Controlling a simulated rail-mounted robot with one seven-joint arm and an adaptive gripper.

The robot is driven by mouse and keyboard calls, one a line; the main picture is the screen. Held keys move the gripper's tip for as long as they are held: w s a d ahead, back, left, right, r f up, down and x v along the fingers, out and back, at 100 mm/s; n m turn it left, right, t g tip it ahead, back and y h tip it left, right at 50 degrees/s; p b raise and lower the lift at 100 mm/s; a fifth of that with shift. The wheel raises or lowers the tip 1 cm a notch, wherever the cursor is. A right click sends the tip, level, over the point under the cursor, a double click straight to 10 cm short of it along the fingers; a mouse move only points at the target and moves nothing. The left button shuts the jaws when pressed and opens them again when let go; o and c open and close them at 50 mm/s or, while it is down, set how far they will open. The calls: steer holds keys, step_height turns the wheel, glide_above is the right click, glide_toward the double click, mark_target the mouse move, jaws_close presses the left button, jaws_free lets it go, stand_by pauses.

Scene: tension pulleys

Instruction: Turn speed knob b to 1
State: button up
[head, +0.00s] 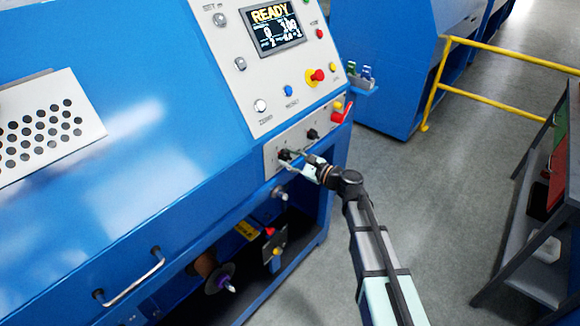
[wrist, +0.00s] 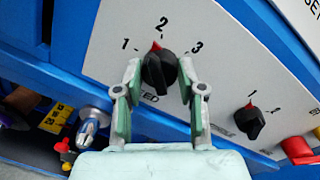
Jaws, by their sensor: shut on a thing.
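A black knob (wrist: 160,72) with a red pointer mark sits on a white panel with positions 1, 2 and 3. Its red mark points up at about 2. The label below it is partly hidden; "EED" shows, and no letter b can be read. My gripper (wrist: 160,80) is shut on this knob, one pale green finger on each side. In the head view my gripper (head: 303,166) reaches the left knob (head: 284,154) of the lower panel, partly covering it.
A second black knob (wrist: 250,122) is to the right, with a red switch (wrist: 298,150) beyond it. Above is a control panel with a READY screen (head: 272,26) and a red stop button (head: 318,75). A metal fitting (wrist: 90,126) protrudes at lower left.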

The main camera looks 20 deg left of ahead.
steer(key=n+b, duration=0.1)
steer(key=b, duration=0.1)
steer(key=n+b, duration=0.2)
steer(key=b, duration=0.1)
steer(key=n+b, duration=0.2)
steer(key=b, duration=0.1)
steer(key=shift+f+h, duration=0.3)
steer(key=n+b, duration=0.2)
steer(key=b, duration=0.1)
steer(key=shift+r+n+b, duration=0.15)
steer(key=shift+n+b, duration=0.25)
steer(key=shift+r+n+b, duration=0.15)
steer(key=shift+n+b, duration=0.25)
steer(key=shift+b, duration=0.1)
steer(key=o, duration=1.2)
steer(key=shift+a, duration=0.1)
steer(key=shift+c, duration=0.2)
steer(key=v, duration=1.2)
steer(key=shift+s, duration=0.1)
